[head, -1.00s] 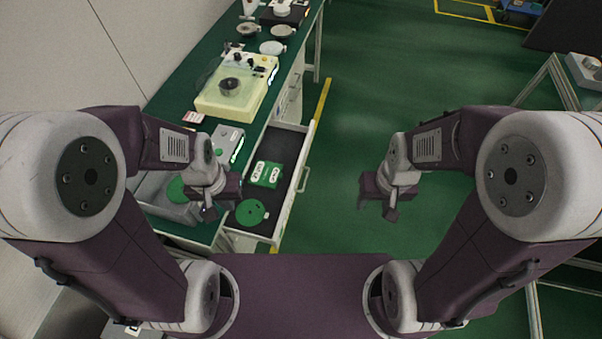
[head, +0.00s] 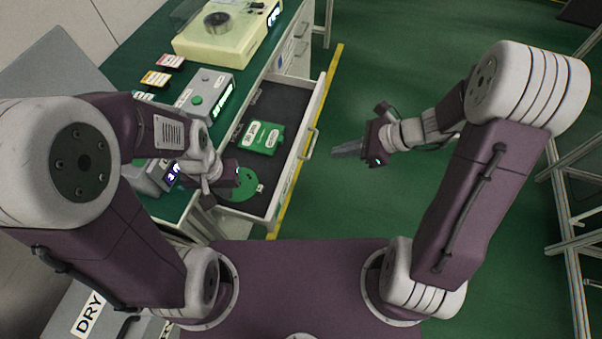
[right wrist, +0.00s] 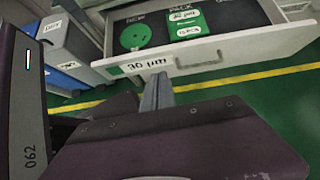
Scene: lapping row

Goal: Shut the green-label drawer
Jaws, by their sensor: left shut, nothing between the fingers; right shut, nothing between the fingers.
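The green-label drawer (head: 302,139) stands pulled out from the bench, its front facing right. In the right wrist view its front (right wrist: 226,54) carries a green-edged "30 µm" label (right wrist: 139,65) and a bar handle. Inside lie a green disc (head: 247,186) and a green pack (head: 262,137). My right gripper (head: 336,151) is shut and empty, a short way right of the drawer front and pointing at it; its fingers (right wrist: 157,92) show below the front in the right wrist view. My left gripper (head: 232,177) is shut and empty, near the drawer's left side by the disc.
The green bench top (head: 143,55) holds a cream machine (head: 222,45), a grey box with a green button (head: 200,94) and small label cards. A grey bin marked DRY (head: 85,300) stands at lower left. The green floor right of the drawer is clear up to a metal frame (head: 572,205).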

